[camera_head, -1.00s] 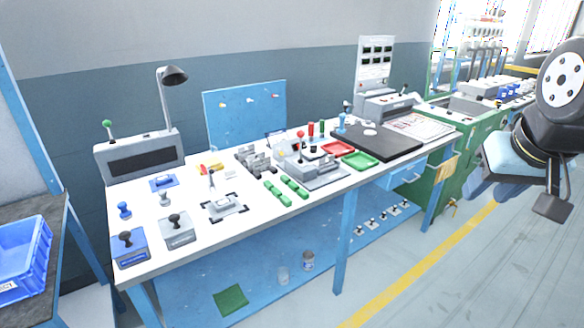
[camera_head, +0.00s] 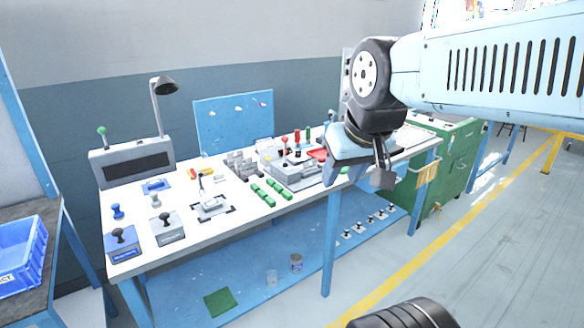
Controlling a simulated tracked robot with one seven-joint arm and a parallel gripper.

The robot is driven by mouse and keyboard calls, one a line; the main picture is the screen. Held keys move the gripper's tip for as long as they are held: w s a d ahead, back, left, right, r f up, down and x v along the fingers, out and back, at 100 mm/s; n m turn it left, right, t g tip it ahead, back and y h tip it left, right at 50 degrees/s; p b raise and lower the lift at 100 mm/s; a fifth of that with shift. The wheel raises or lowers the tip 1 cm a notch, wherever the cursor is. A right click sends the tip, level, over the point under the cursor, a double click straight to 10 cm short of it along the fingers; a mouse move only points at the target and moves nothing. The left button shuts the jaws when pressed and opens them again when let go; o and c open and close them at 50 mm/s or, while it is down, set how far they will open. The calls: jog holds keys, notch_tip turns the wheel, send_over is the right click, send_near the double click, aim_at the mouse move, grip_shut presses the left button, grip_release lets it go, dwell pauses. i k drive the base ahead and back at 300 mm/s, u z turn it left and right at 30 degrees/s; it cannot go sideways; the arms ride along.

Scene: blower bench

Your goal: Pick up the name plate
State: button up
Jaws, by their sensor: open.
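I cannot pick out the name plate for certain; small labelled pieces are too small to read. A blue block with a black knob (camera_head: 122,244) and a grey block with a black knob (camera_head: 167,230) sit at the bench's near left, each with a small label. A grey fixture (camera_head: 209,206) lies right of them in black corner marks. My gripper (camera_head: 334,172) is open, in front of the bench's right part and well to the right of these pieces. Its fingertips are hard to make out, and it hides part of the bench top.
The white bench (camera_head: 240,212) carries green blocks (camera_head: 270,193), a grey machine (camera_head: 290,174) and a red tray (camera_head: 318,154). A lamp (camera_head: 162,88) and a grey box (camera_head: 130,160) stand at back left. A blue bin (camera_head: 20,255) is at far left. The floor in front is clear.

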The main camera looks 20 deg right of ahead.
aim_at(307, 168)
jog(key=i, duration=0.95)
jog(key=z, duration=0.05)
